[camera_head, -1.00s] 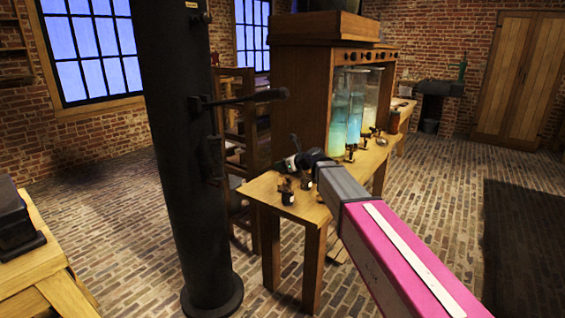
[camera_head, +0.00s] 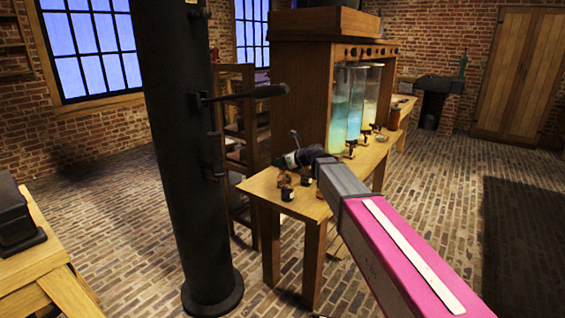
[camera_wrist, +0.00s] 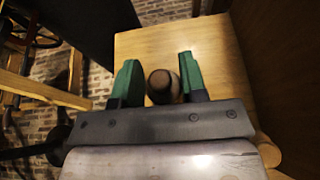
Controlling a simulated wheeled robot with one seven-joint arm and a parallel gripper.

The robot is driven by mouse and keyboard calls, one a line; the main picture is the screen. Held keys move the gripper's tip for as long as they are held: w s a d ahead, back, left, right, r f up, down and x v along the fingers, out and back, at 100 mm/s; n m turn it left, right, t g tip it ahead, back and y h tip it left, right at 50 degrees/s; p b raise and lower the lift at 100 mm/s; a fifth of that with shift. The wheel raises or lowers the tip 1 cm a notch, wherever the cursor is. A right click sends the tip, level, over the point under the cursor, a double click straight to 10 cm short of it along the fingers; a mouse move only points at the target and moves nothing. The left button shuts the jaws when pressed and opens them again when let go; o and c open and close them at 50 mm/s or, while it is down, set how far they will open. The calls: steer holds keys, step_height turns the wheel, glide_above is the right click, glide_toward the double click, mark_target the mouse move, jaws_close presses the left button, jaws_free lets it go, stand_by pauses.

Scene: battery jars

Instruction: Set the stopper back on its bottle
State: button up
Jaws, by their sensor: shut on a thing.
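My gripper (camera_wrist: 158,72) has green fingers, one on each side of a small round brown and dark thing (camera_wrist: 159,88), which I take to be the stopper. It is shut on that thing, above the pale wooden bench top. In the head view my gripper (camera_head: 290,160) is over the near end of the bench, small and dark, and its grip cannot be made out. A small dark bottle (camera_head: 287,193) stands upright at the near end, below my gripper. Which bottle is the stopper's own I cannot tell.
The wooden bench (camera_head: 262,187) holds other small items (camera_head: 305,180) beside the bottle. Tall glass jars (camera_head: 355,105) with blue and yellow liquid stand farther back in a wooden cabinet (camera_head: 300,85). A black column (camera_head: 180,150) stands left of the bench.

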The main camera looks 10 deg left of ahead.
steer(key=shift+f, duration=0.55)
stand_by(0.4)
steer(key=o, duration=0.6)
steer(key=shift+d, duration=0.1)
steer(key=v, duration=1)
steer(key=shift+s+d+r, duration=0.2)
steer(key=shift+d+r, duration=0.05)
stand_by(0.6)
